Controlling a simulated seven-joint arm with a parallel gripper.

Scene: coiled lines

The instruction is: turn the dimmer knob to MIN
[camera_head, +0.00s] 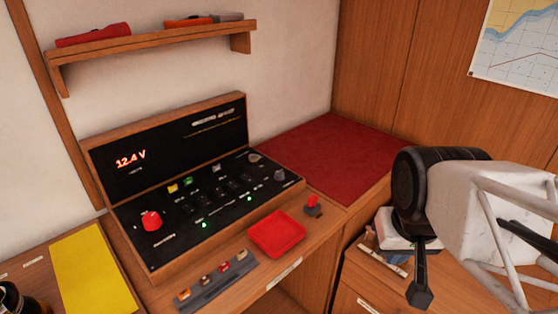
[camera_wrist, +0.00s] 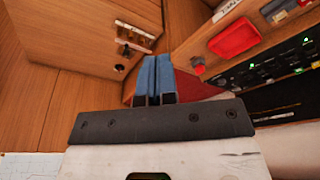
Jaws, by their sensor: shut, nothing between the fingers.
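The black switch panel (camera_head: 215,190) sits in a wooden case on the desk, left of centre in the head view; part of it shows at the right of the wrist view (camera_wrist: 285,70). A grey round knob (camera_head: 254,157) is at its upper right and may be the dimmer; its label and pointer are too small to read. A larger red knob (camera_head: 151,220) is at the panel's left. My gripper (camera_head: 419,292) is shut and empty, well right of the panel and apart from it. Its blue fingers meet in the wrist view (camera_wrist: 153,78).
A red tray (camera_head: 277,234) and a small red-topped item (camera_head: 313,204) lie before the panel. A rack with small parts (camera_head: 217,278) is at the desk's front edge. A wooden shelf (camera_head: 150,45) hangs above. The red mat (camera_head: 330,150) is clear.

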